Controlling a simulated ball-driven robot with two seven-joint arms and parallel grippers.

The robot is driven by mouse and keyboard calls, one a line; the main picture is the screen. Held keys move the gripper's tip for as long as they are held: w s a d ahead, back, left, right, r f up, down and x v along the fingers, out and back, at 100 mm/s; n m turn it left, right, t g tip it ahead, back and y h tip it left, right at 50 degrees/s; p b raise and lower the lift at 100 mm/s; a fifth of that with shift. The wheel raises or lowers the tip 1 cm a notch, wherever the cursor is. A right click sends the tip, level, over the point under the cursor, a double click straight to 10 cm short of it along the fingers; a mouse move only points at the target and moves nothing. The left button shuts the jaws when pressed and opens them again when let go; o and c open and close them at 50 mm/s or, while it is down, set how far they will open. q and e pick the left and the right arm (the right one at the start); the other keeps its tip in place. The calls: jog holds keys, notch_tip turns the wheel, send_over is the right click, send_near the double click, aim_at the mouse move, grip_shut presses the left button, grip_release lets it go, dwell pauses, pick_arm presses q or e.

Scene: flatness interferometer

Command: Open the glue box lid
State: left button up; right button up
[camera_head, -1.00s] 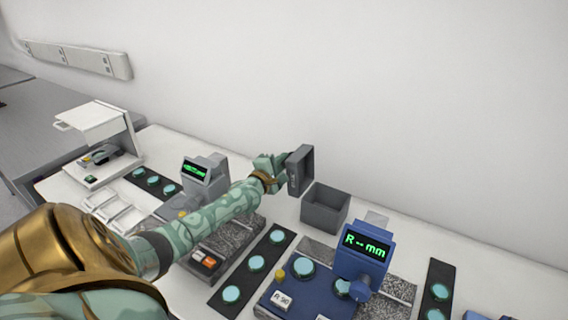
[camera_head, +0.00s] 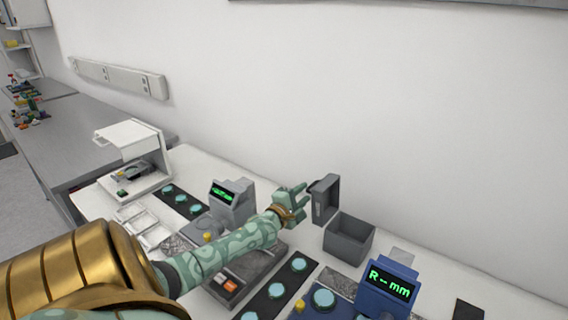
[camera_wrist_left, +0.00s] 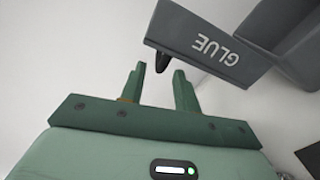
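The glue box (camera_head: 348,243) is a grey open-topped box on the white bench. Its grey lid (camera_head: 325,198) stands upright along the box's left edge, swung open. In the left wrist view the lid (camera_wrist_left: 205,45) shows the word GLUE and a small black handle (camera_wrist_left: 163,62). My left gripper (camera_head: 303,191) is just left of the lid. In the left wrist view its two green fingers (camera_wrist_left: 159,80) are apart and empty, with the handle a little beyond the fingertips. My right gripper is not in view.
A grey instrument (camera_head: 230,205) with a green display stands left of my left forearm, and a blue one (camera_head: 388,290) stands right of the box. Dark strips with teal discs (camera_head: 276,290) lie in front. The wall is close behind the box.

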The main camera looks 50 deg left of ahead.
pick_arm(q)
jog(key=p+v, duration=0.2)
jog(key=v, duration=1.1)
jog(key=shift+w, duration=0.1)
